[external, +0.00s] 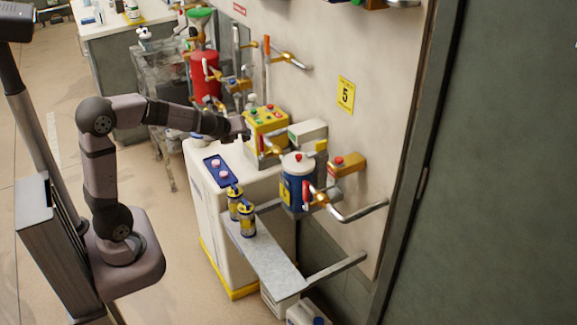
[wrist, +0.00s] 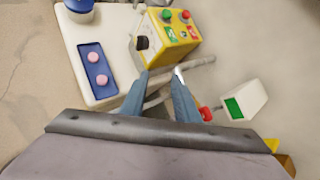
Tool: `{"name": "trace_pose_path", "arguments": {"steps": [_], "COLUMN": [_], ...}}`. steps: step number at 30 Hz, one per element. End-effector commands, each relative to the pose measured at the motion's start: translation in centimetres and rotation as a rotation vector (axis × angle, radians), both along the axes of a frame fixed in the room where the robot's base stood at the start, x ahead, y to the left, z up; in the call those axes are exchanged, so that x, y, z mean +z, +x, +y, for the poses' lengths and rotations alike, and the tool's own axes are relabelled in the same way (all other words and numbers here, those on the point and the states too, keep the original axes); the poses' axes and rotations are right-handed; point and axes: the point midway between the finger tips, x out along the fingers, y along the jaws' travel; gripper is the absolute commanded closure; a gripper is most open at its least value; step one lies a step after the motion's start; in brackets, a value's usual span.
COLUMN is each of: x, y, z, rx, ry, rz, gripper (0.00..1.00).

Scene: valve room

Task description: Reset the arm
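My arm reaches from the left over a white cabinet (external: 222,225) in the external view. My gripper (external: 246,130) is at the left side of a yellow control box (external: 268,122) with red and green buttons, and is partly hidden there. In the wrist view my gripper's two fingers (wrist: 161,77) stand apart with nothing seen held between them. The yellow box (wrist: 172,38) lies just beyond the fingertips; whether they touch it I cannot tell. A grey bar passes by the fingertips.
A blue panel with two pink buttons (external: 218,170) is on the cabinet top. A blue-white canister (external: 297,182), a red cylinder (external: 204,75) and wall pipes crowd the area. Floor at left is open.

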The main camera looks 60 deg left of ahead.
Motion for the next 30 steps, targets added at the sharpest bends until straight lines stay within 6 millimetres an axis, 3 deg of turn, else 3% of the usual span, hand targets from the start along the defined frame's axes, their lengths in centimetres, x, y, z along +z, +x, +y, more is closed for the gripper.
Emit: {"name": "trace_pose_path", "arguments": {"steps": [1, 5, 12, 21, 22, 24, 30], "x": [-2.4, -7.2, -16.5, -22.9, -22.8, -19.6, -14.9], "y": [-1.1, -4.7, -13.9, -23.7, -24.3, -23.8, -23.8], "z": [-1.1, -3.7, -10.9, -19.5, -20.2, -19.9, -19.8], "rx": [0.08, 0.349, 1.028, 1.812, 1.872, 1.85, 1.848], "ry": [-0.093, -0.354, -0.806, -1.033, -1.039, -1.041, -1.04], "rz": [-0.021, -0.072, -0.123, -0.124, -0.124, -0.129, -0.129], "gripper": [0.72, 0.72, 0.72, 0.72, 0.72, 0.72, 0.72]}}
